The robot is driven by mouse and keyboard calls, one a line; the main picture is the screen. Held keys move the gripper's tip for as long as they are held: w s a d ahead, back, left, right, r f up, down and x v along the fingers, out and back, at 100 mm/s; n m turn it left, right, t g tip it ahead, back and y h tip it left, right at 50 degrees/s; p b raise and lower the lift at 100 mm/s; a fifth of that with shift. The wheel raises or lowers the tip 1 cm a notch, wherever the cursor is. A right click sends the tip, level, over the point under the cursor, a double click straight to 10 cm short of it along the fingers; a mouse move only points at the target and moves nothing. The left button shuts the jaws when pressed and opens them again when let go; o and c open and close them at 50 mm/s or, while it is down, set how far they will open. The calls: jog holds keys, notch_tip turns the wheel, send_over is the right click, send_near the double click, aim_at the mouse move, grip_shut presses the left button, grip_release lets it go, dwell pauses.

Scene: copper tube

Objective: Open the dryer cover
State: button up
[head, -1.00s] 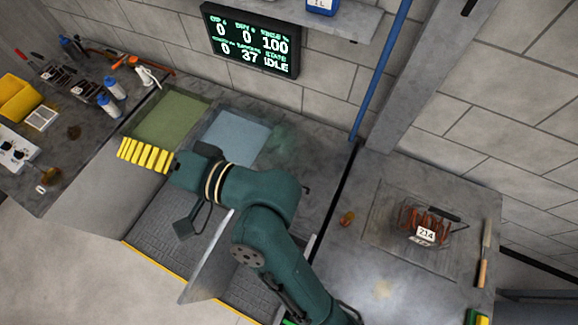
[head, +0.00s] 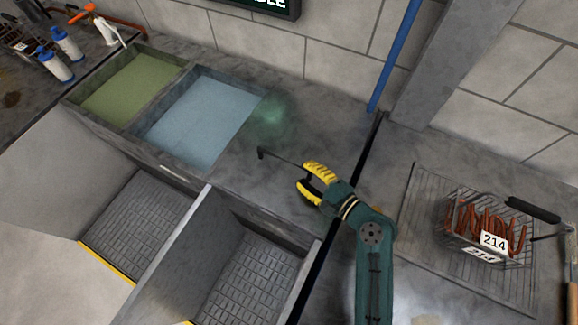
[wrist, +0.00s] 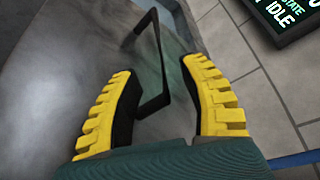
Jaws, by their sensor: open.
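The dryer cover looks to be the flat dark grey panel (head: 235,160) right of the blue bath. A thin black bar handle (head: 280,159) stands on it. My gripper (head: 303,177) is at the right end of this handle, its yellow-padded fingers apart. In the wrist view, the handle (wrist: 163,75) runs between the open fingers of my gripper (wrist: 157,68), with gaps visible on both sides. The panel lies flat, and I see no gap along its edge.
A green bath (head: 130,85) and a blue bath (head: 200,115) lie to the left. A wire basket of copper tubes (head: 485,230) tagged 214 sits on the right counter. A blue pipe (head: 395,55) rises behind. Open bins with textured floors (head: 250,280) are in front.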

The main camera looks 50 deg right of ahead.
aim_at(294, 166)
jog(key=b+x, duration=0.2)
jog(key=x, duration=0.5)
jog(key=shift+a, duration=0.1)
grip_shut()
